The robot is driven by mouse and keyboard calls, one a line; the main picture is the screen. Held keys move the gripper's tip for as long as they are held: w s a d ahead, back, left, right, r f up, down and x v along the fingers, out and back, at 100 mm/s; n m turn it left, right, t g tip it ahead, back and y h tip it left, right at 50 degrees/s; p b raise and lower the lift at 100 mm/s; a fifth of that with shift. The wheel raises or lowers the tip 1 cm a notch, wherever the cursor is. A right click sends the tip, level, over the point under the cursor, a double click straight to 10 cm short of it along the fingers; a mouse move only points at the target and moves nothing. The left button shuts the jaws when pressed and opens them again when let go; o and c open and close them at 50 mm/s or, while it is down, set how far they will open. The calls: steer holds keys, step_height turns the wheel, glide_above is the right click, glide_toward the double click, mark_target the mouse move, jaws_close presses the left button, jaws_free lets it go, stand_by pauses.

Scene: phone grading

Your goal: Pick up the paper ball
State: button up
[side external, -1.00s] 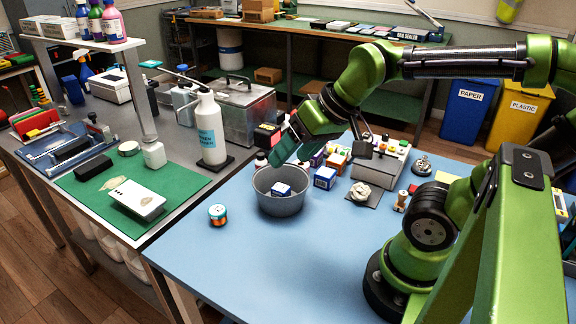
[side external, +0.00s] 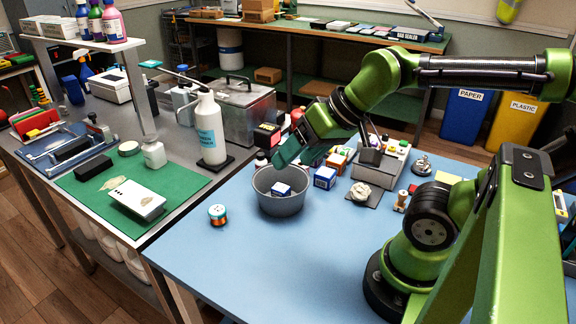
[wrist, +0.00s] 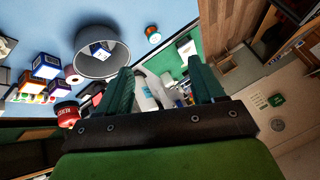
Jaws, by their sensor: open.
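The crumpled off-white paper ball (side external: 361,188) sits on a small dark square pad (side external: 363,198) on the blue table, right of the grey bowl. My gripper (side external: 281,161) is above and behind the bowl, to the left of the ball and apart from it. In the wrist view my gripper's two green fingers (wrist: 165,84) stand apart with nothing held between them. I cannot make out the paper ball in the wrist view.
The grey bowl (side external: 278,208) holds a small blue-and-white box (side external: 281,189). Another such box (side external: 325,178) stands beside it. A grey machine (side external: 372,168) is behind the ball. The front of the blue table (side external: 275,270) is clear.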

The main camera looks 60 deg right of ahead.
steer(key=o, duration=0.3)
steer(key=m+g+h, duration=0.2)
steer(key=m+g, duration=0.5)
steer(key=m, duration=2.2)
glide_above(362, 185)
step_height(362, 185, down, 6)
steer(key=m, duration=0.6)
steer(key=f, duration=1.1)
steer(key=shift+s+d+f, duration=0.15)
steer(key=shift+s+f, duration=0.05)
steer(key=shift+s, duration=0.1)
steer(key=shift+w+a+f, duration=0.1)
steer(key=shift+w+f, duration=0.05)
steer(key=shift+f, duration=1.2)
steer(key=shift+w+a+f, duration=0.1)
steer(key=shift+f, duration=1.25)
